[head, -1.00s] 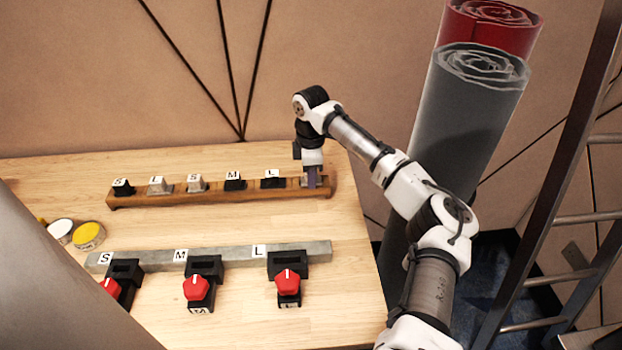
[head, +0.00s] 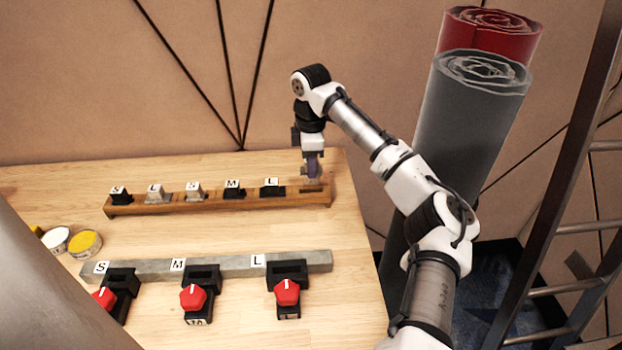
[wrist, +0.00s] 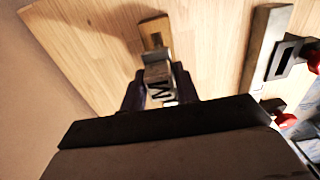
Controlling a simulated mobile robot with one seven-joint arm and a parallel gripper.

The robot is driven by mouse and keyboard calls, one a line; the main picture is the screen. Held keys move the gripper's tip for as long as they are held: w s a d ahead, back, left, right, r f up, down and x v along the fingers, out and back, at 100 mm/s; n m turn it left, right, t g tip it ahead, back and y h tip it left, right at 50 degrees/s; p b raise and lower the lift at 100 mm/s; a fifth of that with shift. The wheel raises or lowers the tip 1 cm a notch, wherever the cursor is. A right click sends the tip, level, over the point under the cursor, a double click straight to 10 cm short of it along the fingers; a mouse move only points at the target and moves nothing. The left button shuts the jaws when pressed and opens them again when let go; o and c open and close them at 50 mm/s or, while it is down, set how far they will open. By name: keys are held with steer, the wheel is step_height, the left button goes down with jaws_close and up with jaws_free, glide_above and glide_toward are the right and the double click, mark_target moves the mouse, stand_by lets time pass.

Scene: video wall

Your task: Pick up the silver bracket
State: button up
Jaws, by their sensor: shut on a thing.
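My gripper (head: 313,168) is above the right end of the wooden rack (head: 230,202) at the back of the table. In the wrist view my gripper (wrist: 159,88) is shut on a silver bracket (wrist: 157,73), which sits between the two dark fingers. A white label with what looks like an M shows on it. In the head view the held bracket is mostly hidden by the fingers. Two other silver brackets, marked L (head: 157,194) and S (head: 195,192), stand in the rack.
Black brackets marked S (head: 120,196), M (head: 234,190) and L (head: 272,188) also stand in the rack. In front lies a grey bar (head: 225,267) with black clamps and red knobs (head: 193,298). Paint tins (head: 85,243) stand at left. Rolled sheets (head: 470,130) stand right of the table.

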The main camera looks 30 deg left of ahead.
step_height(320, 180, up, 14)
steer(key=shift+b, duration=0.3)
steer(key=shift+p, duration=0.75)
steer(key=shift+f, duration=0.15)
steer(key=shift+s, duration=0.1)
